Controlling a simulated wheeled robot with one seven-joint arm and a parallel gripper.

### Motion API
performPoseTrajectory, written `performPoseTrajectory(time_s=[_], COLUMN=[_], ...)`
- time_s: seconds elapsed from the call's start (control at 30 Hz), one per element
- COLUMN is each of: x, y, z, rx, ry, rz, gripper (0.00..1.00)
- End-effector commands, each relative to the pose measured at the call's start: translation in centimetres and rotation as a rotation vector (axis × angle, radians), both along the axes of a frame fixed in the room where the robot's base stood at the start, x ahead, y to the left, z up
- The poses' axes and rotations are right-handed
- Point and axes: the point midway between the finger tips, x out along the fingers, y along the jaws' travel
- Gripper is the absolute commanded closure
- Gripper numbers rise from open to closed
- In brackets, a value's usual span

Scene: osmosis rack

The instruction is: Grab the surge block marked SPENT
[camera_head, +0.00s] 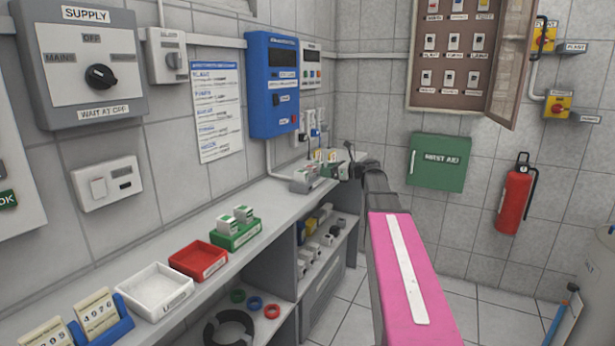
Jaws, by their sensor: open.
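No block can be read as SPENT from here. Two white-and-green blocks (235,218) stand in a green tray (237,236) on the counter. Small pale blocks with a touch of yellow (325,156) show at the counter's far end, behind a grey holder (303,181); their marks are too small to read. My gripper (336,172) is at that far end, just right of the grey holder. It is open, small in view and partly hidden by my arm. I cannot tell whether it touches anything.
A red tray (198,260) and a white tray (154,291) stand nearer on the counter, both empty. A blue box (272,85) hangs on the wall above the far end. A shelf below (325,262) holds several small parts. Open floor lies right of my arm.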

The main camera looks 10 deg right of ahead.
Motion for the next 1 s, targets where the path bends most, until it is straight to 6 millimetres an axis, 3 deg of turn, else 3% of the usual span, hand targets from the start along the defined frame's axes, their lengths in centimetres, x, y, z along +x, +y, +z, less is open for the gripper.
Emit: performPoseTrajectory(time_s=[0.13,0.47,0.7,1.0], x=[1.5,3.1,5.2,5.4], y=[1.9,3.9,6.4,6.9], z=[-0.3,-0.3,-0.2,-0.3], rx=[-0.001,-0.002,-0.003,-0.002], ry=[0.000,-0.001,0.000,-0.001], rz=[0.002,0.002,0.001,0.000], gripper=[0.36,0.36,0.36,0.39])
